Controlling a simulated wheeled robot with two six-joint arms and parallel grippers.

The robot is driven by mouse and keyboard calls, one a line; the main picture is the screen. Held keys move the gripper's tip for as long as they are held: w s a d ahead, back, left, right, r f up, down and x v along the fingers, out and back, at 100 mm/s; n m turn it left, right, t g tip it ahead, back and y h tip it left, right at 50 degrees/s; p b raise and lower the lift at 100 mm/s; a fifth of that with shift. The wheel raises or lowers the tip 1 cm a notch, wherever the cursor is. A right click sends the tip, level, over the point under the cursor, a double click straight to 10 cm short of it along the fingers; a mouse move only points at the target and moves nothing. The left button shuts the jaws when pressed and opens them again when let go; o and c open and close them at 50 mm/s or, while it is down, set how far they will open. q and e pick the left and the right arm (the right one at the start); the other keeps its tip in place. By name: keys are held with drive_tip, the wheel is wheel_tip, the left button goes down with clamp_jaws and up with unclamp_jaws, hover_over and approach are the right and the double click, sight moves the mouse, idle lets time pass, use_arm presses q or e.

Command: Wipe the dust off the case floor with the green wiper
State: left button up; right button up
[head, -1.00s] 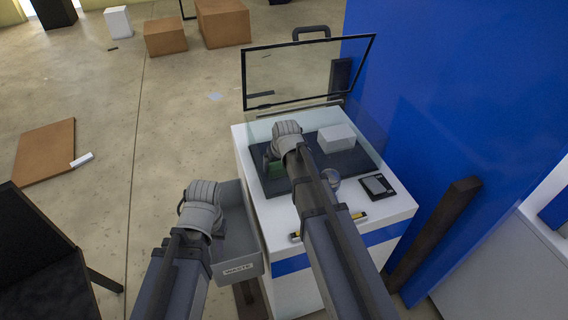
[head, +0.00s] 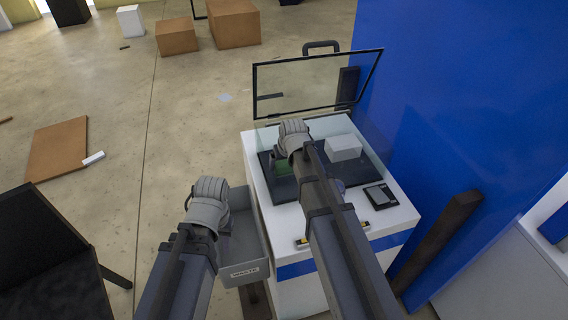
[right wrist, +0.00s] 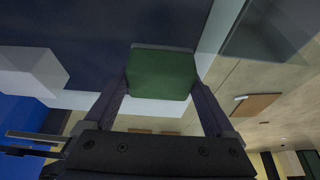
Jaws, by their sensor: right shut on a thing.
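The green wiper (right wrist: 162,76) is a green block with a thin grey strip along one edge, held between the fingers of my right gripper (right wrist: 160,100) in the right wrist view. In the head view my right gripper (head: 292,150) is over the left part of the open glass case, and a bit of the wiper (head: 283,168) shows below it. The dark case floor (head: 312,176) is partly hidden by my right arm. I cannot tell whether the wiper touches it, and no dust is clearly visible. My left gripper (head: 209,205) is by the grey waste bin, its fingers hidden.
A white box (head: 343,148) stands on the case floor at the back right. The glass lid (head: 315,85) is raised. A black device (head: 381,196) lies on the white cabinet's front ledge. The waste bin (head: 248,270) hangs at the cabinet's left. A blue wall (head: 450,110) closes the right side.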

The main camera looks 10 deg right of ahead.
use_arm(q)
drive_tip(key=shift+r, duration=0.6)
use_arm(e)
drive_tip(key=shift+r, duration=0.6)
use_arm(q)
drive_tip(key=shift+r+p, duration=1.5)
drive_tip(key=shift+p, duration=0.25)
use_arm(e)
drive_tip(key=shift+r, duration=1.5)
use_arm(q)
drive_tip(key=shift+r, duration=0.1)
